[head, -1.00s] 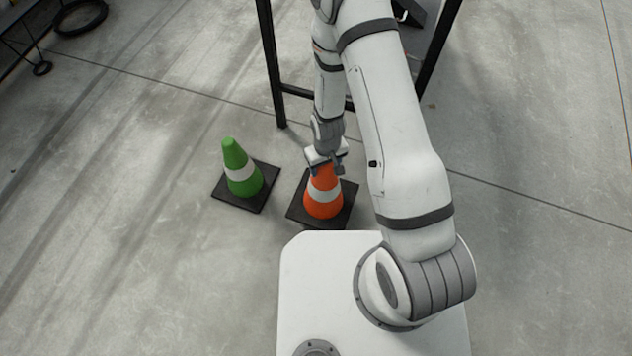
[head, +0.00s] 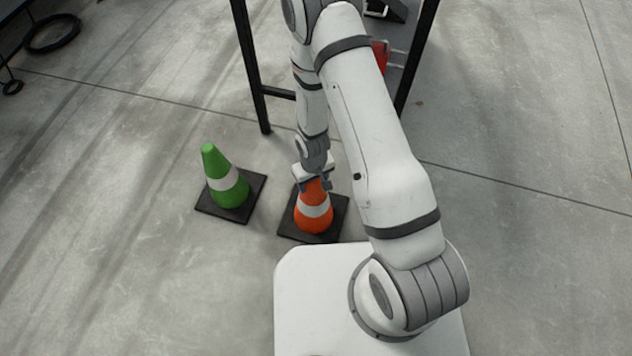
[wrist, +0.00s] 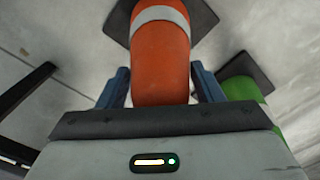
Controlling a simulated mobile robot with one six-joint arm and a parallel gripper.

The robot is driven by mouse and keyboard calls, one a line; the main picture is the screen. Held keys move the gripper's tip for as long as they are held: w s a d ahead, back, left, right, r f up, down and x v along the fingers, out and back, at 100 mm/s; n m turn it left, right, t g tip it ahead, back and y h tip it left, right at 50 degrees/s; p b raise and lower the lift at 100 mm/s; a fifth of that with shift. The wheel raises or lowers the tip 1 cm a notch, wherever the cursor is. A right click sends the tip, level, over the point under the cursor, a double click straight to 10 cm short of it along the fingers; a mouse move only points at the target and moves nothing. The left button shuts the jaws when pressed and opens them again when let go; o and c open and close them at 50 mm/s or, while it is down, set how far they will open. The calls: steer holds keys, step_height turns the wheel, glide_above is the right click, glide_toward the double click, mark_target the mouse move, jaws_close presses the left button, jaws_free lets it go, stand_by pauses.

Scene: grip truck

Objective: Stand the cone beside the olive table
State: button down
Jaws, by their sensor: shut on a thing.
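An orange cone (head: 315,213) with a white band and a dark square base is upright close in front of my white base. My gripper (head: 313,182) points down and is shut on the cone's upper part. In the wrist view, the orange cone (wrist: 160,60) fills the space between the two fingers. I cannot tell whether its base touches the floor or hangs just above it. No olive table top shows. Only a dark-legged frame (head: 257,110) stands at the top, partly hidden by my arm.
A green cone (head: 228,187) with a white band stands on the floor just left of the orange one, its base (wrist: 247,76) near it. A black ring (head: 52,34) lies at the top left. A red thing (head: 379,56) shows behind my arm. The floor at right is clear.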

steer(key=shift+c, duration=1.9)
jaws_free()
step_height(320, 180, up, 12)
steer(key=p, duration=1)
steer(key=shift+r, duration=0.15)
steer(key=d+r+m, duration=0.1)
steer(key=d+r, duration=0.2)
steer(key=r, duration=0.8)
steer(key=d+r+m, duration=0.1)
steer(key=d+r, duration=0.2)
steer(key=r, duration=0.7)
steer(key=s+d+r+m, duration=0.1)
steer(key=s+d+r, duration=0.2)
steer(key=s+r, duration=0.3)
steer(key=s+d+r+m+t, duration=0.1)
steer(key=s+d+r+m, duration=0.1)
steer(key=s+r, duration=0.4)
step_height(320, 180, up, 4)
steer(key=shift+d+r, duration=0.15)
steer(key=shift+d, duration=0.7)
